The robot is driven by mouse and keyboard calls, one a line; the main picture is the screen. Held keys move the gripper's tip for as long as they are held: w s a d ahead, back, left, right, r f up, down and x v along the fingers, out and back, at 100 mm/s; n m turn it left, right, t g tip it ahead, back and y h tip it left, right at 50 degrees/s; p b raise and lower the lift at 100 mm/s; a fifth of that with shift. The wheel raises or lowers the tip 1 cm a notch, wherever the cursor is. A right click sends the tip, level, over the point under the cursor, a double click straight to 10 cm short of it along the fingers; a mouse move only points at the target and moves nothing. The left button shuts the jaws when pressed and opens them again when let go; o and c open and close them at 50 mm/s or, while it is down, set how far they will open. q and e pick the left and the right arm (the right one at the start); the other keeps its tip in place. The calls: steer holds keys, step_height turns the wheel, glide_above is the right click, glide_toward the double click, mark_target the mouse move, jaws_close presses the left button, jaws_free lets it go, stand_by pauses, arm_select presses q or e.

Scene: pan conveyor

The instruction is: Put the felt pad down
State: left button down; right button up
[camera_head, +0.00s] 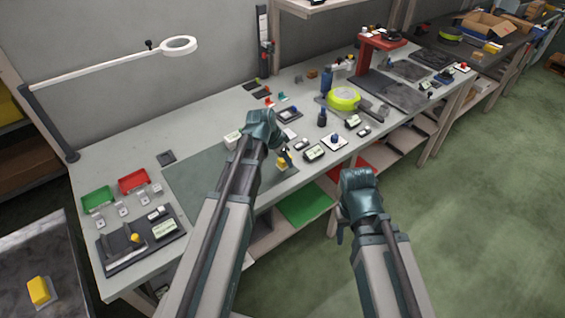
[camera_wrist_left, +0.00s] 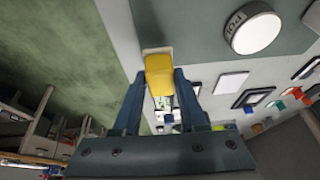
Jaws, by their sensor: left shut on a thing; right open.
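The felt pad, a yellow block on a pale flat base, is between my left gripper's fingertips (camera_wrist_left: 160,78). The yellow block shows in the left wrist view (camera_wrist_left: 159,72) and small in the head view (camera_head: 281,163). My left gripper (camera_head: 285,155) is shut on it, over the front edge area of the grey-green mat (camera_head: 195,180). I cannot tell whether the pad's base touches the surface. My right gripper (camera_head: 341,232) is open and hangs in front of the bench, apart from everything; its fingers are mostly hidden by its wrist.
A similar yellow block (camera_head: 38,290) stands on the dark surface at lower left. Small displays (camera_head: 314,152) and a yellow-green tape roll (camera_head: 343,98) lie right of the mat. The mat's left part is clear.

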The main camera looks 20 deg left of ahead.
mark_target(283, 161)
arm_select(q)
steer(key=shift+w+a, duration=0.3)
steer(key=shift+w, duration=0.15)
steer(key=shift+w, duration=0.1)
steer(key=shift+w+a+f, duration=0.1)
steer(key=shift+w+a, duration=0.15)
steer(key=shift+w, duration=0.05)
step_height(283, 161, down, 4)
steer(key=b, duration=0.3)
steer(key=shift+w+a+r+b, duration=0.1)
steer(key=shift+r+b, duration=0.15)
steer(key=shift+b, duration=0.05)
steer(key=shift+f, duration=0.1)
steer(key=shift+f, duration=0.15)
steer(key=shift+c, duration=2.3)
jaws_free()
steer(key=shift+r, duration=0.25)
